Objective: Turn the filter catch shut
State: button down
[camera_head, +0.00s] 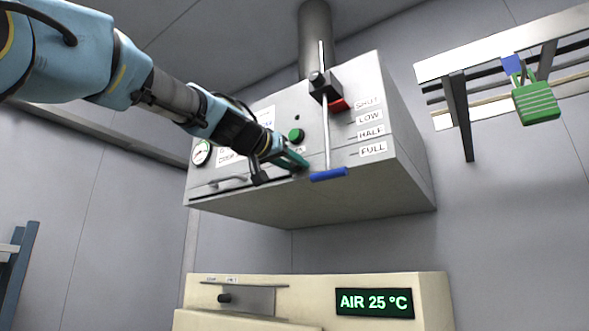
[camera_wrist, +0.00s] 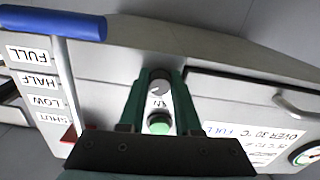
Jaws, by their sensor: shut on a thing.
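The filter catch (camera_wrist: 158,95) looks like a small round pale knob with a dark mark on the front of the grey wall box (camera_head: 290,190). In the wrist view it sits between my two green fingers, which are shut on it. The exact angle of its mark is too small to read. In the head view my gripper (camera_head: 293,160) reaches the lower front of the box from the left and hides the catch. The filter drawer's handle (camera_head: 228,182) is left of my gripper; it also shows in the wrist view (camera_wrist: 297,106).
A green button (camera_head: 296,135) is just above my gripper. A lever with a blue handle (camera_head: 328,174) hangs close on the right, beside labels SHUT to FULL. A gauge (camera_head: 202,152) is at left. A cream unit (camera_head: 300,290) stands below. A green padlock (camera_head: 536,102) hangs on a rack.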

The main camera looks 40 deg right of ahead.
jog(key=n, duration=0.6)
jog(key=shift+s+n+b, duration=0.1)
jog(key=shift+n+b, duration=0.2)
jog(key=n, duration=0.4)
jog(key=shift+n, duration=0.7)
jog(key=c, duration=0.9)
grip_release()
jog(key=shift+a, duration=0.1)
jog(key=b+v, duration=0.5)
jog(key=v, duration=0.5)
jog(key=shift+a, duration=0.35)
